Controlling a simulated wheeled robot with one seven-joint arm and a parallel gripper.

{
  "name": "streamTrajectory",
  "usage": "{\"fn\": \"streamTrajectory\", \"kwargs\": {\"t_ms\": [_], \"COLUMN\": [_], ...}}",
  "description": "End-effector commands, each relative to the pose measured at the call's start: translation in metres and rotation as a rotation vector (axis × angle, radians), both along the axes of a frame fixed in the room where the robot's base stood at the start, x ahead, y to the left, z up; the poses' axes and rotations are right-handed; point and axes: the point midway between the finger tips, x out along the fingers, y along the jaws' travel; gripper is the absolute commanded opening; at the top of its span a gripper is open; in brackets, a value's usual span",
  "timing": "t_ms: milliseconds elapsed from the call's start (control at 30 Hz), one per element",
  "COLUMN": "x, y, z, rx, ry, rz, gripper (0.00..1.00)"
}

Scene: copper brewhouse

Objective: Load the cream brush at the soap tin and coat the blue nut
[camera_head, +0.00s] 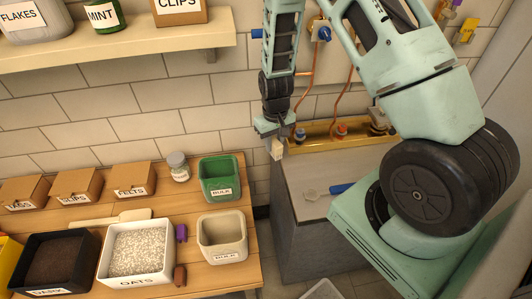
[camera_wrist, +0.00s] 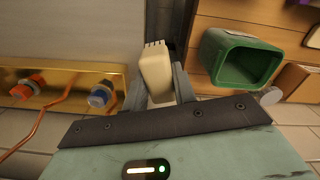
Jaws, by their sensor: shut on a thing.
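My gripper (camera_head: 273,132) is shut on the cream brush (camera_head: 277,150) and holds it above the left end of the grey cabinet. In the wrist view the cream brush (camera_wrist: 156,75) sits between both fingers, its toothed, bristle-like end pointing to the top of the picture. The blue nut (camera_head: 300,134) is on the brass tray at the wall, just right of the gripper; it also shows in the wrist view (camera_wrist: 101,96), left of the fingers and apart from the brush. A small pale round thing (camera_head: 311,194), perhaps the soap tin, lies on the cabinet top; its label cannot be read.
An orange nut (camera_head: 341,130) stands on the brass tray (camera_head: 325,147), with copper pipes above. A blue object (camera_head: 342,188) lies beside the pale round thing. The wooden table on the left holds a green bin (camera_head: 221,179), a beige bin (camera_head: 222,238) and an oats tray (camera_head: 137,251).

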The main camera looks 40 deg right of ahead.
Motion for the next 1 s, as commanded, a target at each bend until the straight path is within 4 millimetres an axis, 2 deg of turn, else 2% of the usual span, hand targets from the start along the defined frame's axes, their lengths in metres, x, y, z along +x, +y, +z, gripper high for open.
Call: {"fn": "streamTrajectory", "kwargs": {"t_ms": [33,200,300,400,533,633,1000], "x": [0.006,0.019,0.022,0.023,0.024,0.024,0.023], "y": [-0.020,-0.080,-0.108,-0.127,-0.138,-0.139,-0.139], "z": [0.019,0.048,0.060,0.068,0.069,0.062,0.015], "rx": [-0.002,-0.002,0.001,0.004,0.006,0.007,0.007], "ry": [-0.001,-0.002,-0.002,-0.004,-0.005,-0.004,-0.003], "rz": [-0.048,-0.189,-0.250,-0.291,-0.317,-0.321,-0.319], "gripper": [0.00,0.00,0.00,0.00,0.00,0.00,0.00]}}
